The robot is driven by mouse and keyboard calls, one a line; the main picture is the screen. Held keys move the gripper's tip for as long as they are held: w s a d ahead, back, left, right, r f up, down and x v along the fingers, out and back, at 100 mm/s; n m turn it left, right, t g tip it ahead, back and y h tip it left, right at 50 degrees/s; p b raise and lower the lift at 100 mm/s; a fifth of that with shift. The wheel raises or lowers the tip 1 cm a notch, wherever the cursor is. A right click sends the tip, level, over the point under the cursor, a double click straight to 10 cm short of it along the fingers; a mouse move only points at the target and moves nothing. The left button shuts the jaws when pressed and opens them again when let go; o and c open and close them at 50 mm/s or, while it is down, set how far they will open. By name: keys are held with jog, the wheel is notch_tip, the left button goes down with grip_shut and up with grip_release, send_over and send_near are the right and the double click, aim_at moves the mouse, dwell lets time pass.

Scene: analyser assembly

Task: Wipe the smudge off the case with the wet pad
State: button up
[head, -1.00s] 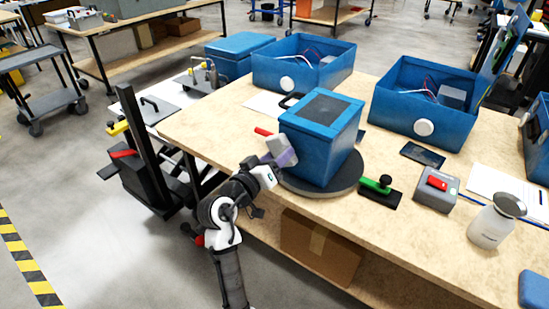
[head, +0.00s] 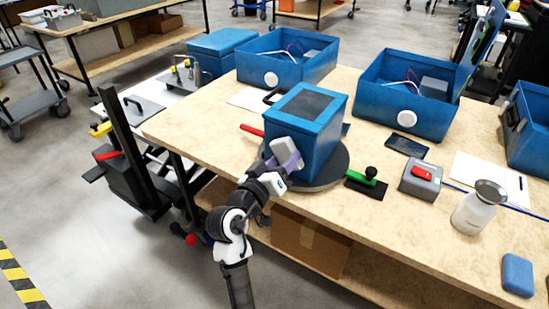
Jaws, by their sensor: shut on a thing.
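The blue case (head: 322,149), with a dark panel in its top, stands upright on a round dark turntable (head: 322,184) near the table's front edge. My gripper (head: 279,165) is at the case's front left side, shut on a pale grey and lavender block that looks like the wet pad (head: 284,150). The pad is at or very close to the case's side face; I cannot tell whether it touches. The pad and my gripper cover part of that face. I see no smudge on the visible faces.
Open blue housings (head: 285,60) stand behind.

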jog(key=w+a, duration=0.1)
jog(key=a, duration=0.1)
jog(key=w+a+b, duration=0.1)
jog(key=w+a, duration=0.1)
jog(key=shift+w+a+b, duration=0.3)
dwell(0.8)
jog(key=v, duration=0.6)
jog(key=shift+b, duration=0.35)
jog(key=shift+s+a, duration=0.1)
jog(key=shift+s, duration=0.05)
jog(key=shift+v, duration=1.35)
